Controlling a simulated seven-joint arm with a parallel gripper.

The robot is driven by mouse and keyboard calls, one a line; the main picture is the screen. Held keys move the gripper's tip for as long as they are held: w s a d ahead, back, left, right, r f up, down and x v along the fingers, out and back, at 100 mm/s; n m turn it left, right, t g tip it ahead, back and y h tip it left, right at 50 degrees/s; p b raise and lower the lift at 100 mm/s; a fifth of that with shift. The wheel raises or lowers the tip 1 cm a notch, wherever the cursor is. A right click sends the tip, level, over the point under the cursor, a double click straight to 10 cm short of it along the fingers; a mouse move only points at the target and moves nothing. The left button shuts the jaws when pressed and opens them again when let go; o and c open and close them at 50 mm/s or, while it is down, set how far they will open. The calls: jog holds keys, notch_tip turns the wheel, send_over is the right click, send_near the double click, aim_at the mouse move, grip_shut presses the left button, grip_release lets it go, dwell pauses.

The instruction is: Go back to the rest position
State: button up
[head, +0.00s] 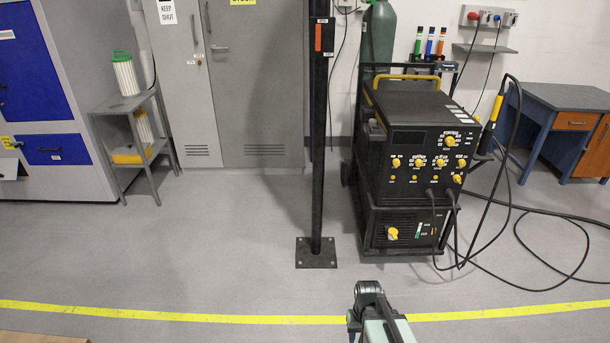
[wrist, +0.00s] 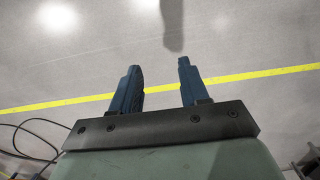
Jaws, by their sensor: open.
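My gripper (wrist: 160,80) shows in the wrist view with two blue fingers set well apart. It is open, with nothing between the fingers. Beyond the fingertips is only grey floor with a yellow line crossing behind them. In the head view a part of my arm shows at the bottom edge, right of the middle; the gripper fingers cannot be made out there. No rotary jig is in either view.
A black post (head: 318,140) stands on a floor plate in the middle. A black welding unit (head: 418,160) on a cart is right of it, with cables on the floor. A grey side table (head: 132,105) stands left. The floor (head: 180,260) ahead is clear, crossed by a yellow line (head: 200,317).

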jog(key=s+f+g, duration=0.2)
jog(key=s+f, duration=0.6)
jog(key=s, duration=0.5)
jog(key=s+f+g, duration=0.3)
jog(key=s+f, duration=0.4)
jog(key=s, duration=0.5)
jog(key=shift+s+f+g, duration=0.3)
jog(key=shift+s+f, duration=0.05)
jog(key=shift+f, duration=0.05)
